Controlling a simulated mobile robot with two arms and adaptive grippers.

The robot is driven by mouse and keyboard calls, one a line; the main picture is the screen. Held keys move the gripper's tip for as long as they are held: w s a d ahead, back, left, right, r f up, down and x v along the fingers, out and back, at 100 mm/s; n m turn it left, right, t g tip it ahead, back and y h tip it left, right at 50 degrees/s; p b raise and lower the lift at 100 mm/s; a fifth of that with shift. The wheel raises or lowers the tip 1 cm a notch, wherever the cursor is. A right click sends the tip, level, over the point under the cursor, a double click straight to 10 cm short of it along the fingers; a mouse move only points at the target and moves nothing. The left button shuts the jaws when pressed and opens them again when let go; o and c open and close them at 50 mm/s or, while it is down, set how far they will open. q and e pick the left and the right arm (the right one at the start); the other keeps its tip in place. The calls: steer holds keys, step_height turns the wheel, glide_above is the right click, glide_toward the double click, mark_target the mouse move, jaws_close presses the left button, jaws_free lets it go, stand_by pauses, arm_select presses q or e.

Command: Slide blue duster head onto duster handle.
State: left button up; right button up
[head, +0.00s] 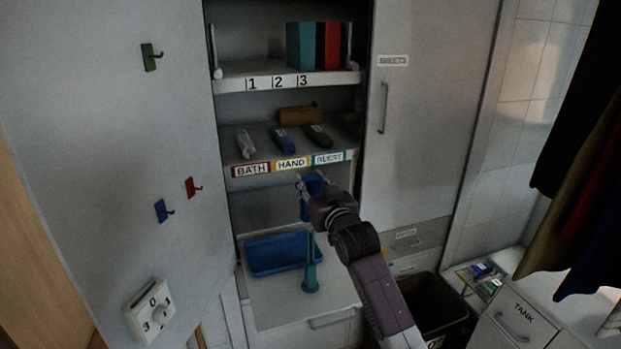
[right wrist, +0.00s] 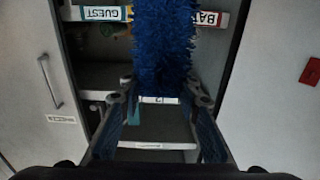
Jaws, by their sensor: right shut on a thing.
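The blue duster head (head: 314,185) is bristly and is held between the fingers of my right gripper (head: 308,180), in front of the shelf unit. In the right wrist view the blue bristles (right wrist: 165,45) reach up from between the fingertips (right wrist: 163,92). The teal duster handle (head: 310,262) stands upright on a round base on the white lower surface. The head is above the handle and apart from it; how well they line up is hard to tell. My left gripper is not in view.
A blue tray (head: 272,268) sits left of the handle. Shelves above hold several rolled items and a labelled edge (head: 290,163). A dark bin (head: 440,310) stands at the lower right. A cabinet door (head: 120,130) with hooks is on the left.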

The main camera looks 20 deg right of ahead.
steer(key=shift+f+b, duration=0.8)
steer(key=shift+f, duration=1)
steer(key=shift+p, duration=0.7)
step_height(320, 180, down, 12)
steer(key=b, duration=0.7)
stand_by(4.1)
